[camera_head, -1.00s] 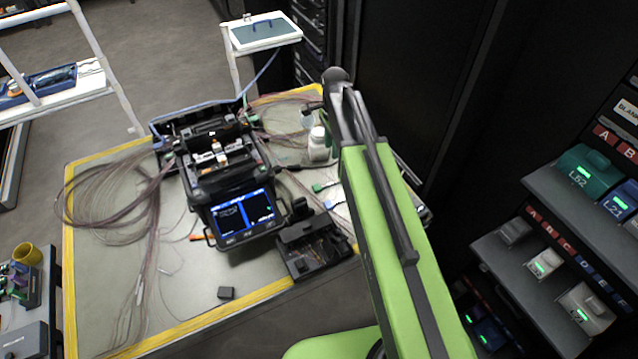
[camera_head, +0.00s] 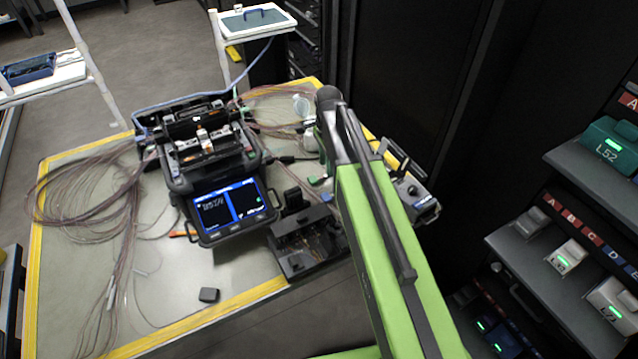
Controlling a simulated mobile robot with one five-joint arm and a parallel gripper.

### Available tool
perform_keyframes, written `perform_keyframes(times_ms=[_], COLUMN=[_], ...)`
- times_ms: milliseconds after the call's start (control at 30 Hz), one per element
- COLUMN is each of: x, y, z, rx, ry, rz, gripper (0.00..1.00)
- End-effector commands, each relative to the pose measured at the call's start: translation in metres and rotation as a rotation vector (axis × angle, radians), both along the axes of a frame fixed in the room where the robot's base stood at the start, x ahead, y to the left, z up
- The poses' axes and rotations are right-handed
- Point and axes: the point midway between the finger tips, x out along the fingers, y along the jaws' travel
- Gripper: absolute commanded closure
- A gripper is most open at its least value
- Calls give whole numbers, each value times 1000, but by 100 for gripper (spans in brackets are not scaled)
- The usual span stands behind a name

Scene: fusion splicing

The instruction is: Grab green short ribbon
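A small green piece (camera_head: 317,181) lies on the table just left of my green arm, beside the black tray. It may be the end of the green short ribbon, but it is too small to be sure. My arm rises from the bottom of the picture to a dark elbow at the upper middle and covers part of the table's right side.
A fusion splicer (camera_head: 205,165) with a lit screen stands mid-table. Fibre coils (camera_head: 85,195) lie left. A black tray (camera_head: 300,258) sits at the front edge, and a grey device (camera_head: 412,192) lies right of my arm. Shelves with labelled boxes (camera_head: 607,146) stand at right.

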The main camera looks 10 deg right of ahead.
Motion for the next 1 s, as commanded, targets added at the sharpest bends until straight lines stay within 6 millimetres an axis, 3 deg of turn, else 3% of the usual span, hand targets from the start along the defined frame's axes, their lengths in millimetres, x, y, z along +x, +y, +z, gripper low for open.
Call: perform_keyframes(times_ms=[33,167,400,700,1000], x=[1,1,1,1,1], y=[-1,-1,-1,-1,0], z=[-19,-36,-33,-33,-33], rx=[0,0,0,0,0], ry=[0,0,0,0,0], rz=[0,0,1,1,2], gripper=[63,63,63,100,100])
